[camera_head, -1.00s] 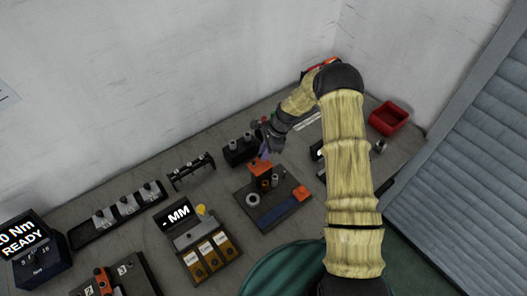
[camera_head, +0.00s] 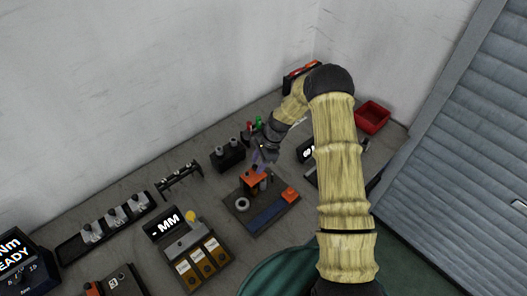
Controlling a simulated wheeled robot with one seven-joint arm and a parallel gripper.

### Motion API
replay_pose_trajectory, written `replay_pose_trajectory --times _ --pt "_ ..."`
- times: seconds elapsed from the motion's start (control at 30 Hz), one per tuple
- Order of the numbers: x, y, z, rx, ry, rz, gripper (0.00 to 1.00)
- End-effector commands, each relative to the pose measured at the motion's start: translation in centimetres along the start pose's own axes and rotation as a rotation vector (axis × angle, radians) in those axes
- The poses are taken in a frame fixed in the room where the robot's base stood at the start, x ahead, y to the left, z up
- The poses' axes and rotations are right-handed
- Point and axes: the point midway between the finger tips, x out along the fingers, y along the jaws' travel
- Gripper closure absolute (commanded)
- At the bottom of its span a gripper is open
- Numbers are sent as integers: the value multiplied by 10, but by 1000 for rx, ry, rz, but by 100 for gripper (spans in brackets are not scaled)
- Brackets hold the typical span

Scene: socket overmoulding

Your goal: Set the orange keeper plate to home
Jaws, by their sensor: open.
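A dark fixture base (camera_head: 237,222) stands on the bench in the middle of the view. An orange plate-like part (camera_head: 254,177) sits raised at its back, most likely the keeper plate. A second, smaller orange piece (camera_head: 290,195) lies at the base's right corner. My gripper (camera_head: 258,163) is open and points down just above the back orange part. Its fingers partly cover that part, and I cannot tell whether they touch it. A grey ring (camera_head: 242,204) and a blue strip (camera_head: 268,220) are also on the base.
A black block with two grey cylinders (camera_head: 228,155) stands left of my gripper, with a dark rack (camera_head: 179,180) farther left. An MM display unit (camera_head: 167,223) is at the front left. A red bin (camera_head: 372,117) is at the back right. My arm hides some bench right of the fixture.

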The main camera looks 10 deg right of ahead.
Motion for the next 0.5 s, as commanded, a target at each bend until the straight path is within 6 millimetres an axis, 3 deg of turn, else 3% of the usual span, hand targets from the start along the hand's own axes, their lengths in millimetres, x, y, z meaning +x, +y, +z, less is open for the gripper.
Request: replay_pose_trajectory --times 0.23,0.5 --pt "-27 0 -1 1 1 -4 59" --pt "-78 -1 -1 -1 2 -4 59"
